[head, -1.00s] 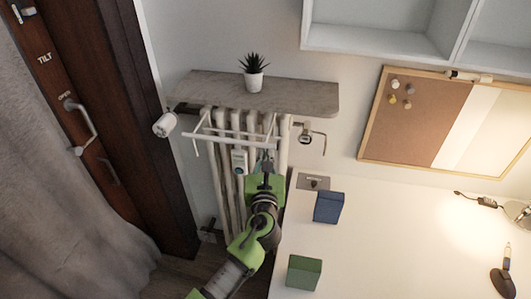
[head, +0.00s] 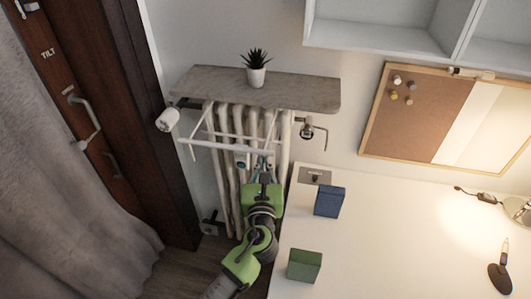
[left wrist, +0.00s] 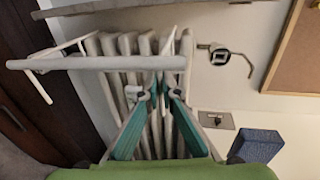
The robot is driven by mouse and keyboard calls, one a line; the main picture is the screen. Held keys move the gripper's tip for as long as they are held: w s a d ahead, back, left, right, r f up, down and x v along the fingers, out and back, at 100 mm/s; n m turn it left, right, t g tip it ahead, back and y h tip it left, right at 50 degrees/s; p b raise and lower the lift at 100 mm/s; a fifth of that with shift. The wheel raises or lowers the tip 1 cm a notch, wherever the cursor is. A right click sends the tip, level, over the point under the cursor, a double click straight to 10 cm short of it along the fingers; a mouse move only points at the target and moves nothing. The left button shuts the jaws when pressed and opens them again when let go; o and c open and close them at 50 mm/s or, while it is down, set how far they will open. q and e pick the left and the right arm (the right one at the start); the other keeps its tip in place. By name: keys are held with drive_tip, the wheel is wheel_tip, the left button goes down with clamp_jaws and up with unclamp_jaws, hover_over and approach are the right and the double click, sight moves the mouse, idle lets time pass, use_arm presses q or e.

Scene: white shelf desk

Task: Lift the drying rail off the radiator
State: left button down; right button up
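The drying rail (head: 225,146) is a white bar frame in front of the upper part of the white ribbed radiator (head: 227,190). In the left wrist view its front bar (left wrist: 100,63) runs across the upper left, with a bent side arm at the left end. My left gripper (head: 263,160) is at the right part of the rail. In the left wrist view its teal fingers (left wrist: 160,78) come together at the bar and look shut on it; the exact contact is partly hidden. My right gripper is not in view.
A stone-like shelf (head: 210,85) with a potted plant (head: 256,77) lies just above the rail. A valve (head: 168,119) is at the left, another fitting (head: 307,132) at the right. The white desk (head: 390,230) holds a blue box (head: 329,202) and a green box (head: 304,265).

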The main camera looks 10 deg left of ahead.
use_arm(q)
drive_tip(key=s+p, duration=0.1)
drive_tip(key=s, duration=0.7)
drive_tip(key=shift+s+a, duration=0.15)
drive_tip(key=shift+s, duration=0.1)
idle(0.4)
drive_tip(key=shift+f, duration=0.1)
